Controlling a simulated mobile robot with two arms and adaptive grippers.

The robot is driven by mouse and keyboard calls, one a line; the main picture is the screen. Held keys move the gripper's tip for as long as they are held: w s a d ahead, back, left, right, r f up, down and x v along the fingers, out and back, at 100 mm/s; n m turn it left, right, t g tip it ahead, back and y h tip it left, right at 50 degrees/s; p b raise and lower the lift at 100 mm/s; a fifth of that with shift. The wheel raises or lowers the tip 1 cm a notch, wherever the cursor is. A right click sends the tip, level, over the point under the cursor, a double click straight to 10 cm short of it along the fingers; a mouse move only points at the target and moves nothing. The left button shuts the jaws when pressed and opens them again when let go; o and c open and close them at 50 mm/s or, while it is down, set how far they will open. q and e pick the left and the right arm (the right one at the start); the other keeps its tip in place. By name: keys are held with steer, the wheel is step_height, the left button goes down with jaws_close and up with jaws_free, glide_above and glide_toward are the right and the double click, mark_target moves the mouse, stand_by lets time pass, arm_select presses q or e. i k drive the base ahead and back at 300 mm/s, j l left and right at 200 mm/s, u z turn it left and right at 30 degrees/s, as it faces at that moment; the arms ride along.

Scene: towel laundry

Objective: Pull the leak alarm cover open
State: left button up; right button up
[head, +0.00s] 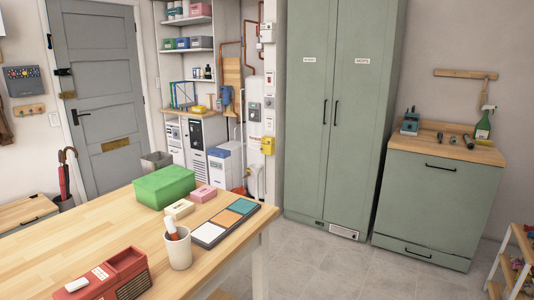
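No part is clearly labelled as the leak alarm at this size. I cannot tell which one is the leak alarm, or whether any cover is open or shut. Neither of my grippers is in view.
A wooden table (110,222) fills the front left, with a green box (164,186), a red box (128,262) and a white cup (178,252) on it. A tall green cabinet (310,120) and a low green cabinet (435,200) stand right. Grey floor (330,265) is clear between.

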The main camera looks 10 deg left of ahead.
mark_target(265, 149)
steer(key=i+l+z, duration=0.2)
steer(key=i+z, duration=0.2)
steer(key=i, duration=0.25)
steer(key=i+z, duration=0.4)
steer(key=i, duration=0.25)
steer(key=i+u, duration=0.1)
steer(key=i, duration=0.6)
steer(key=i+l+u, duration=0.1)
steer(key=i, duration=0.65)
steer(key=i+l+u, duration=0.15)
steer(key=i, duration=0.55)
steer(key=i+j+u, duration=0.25)
steer(key=i, duration=0.3)
steer(key=i+j+u, duration=0.1)
steer(key=i+u, duration=0.15)
steer(key=i, duration=0.25)
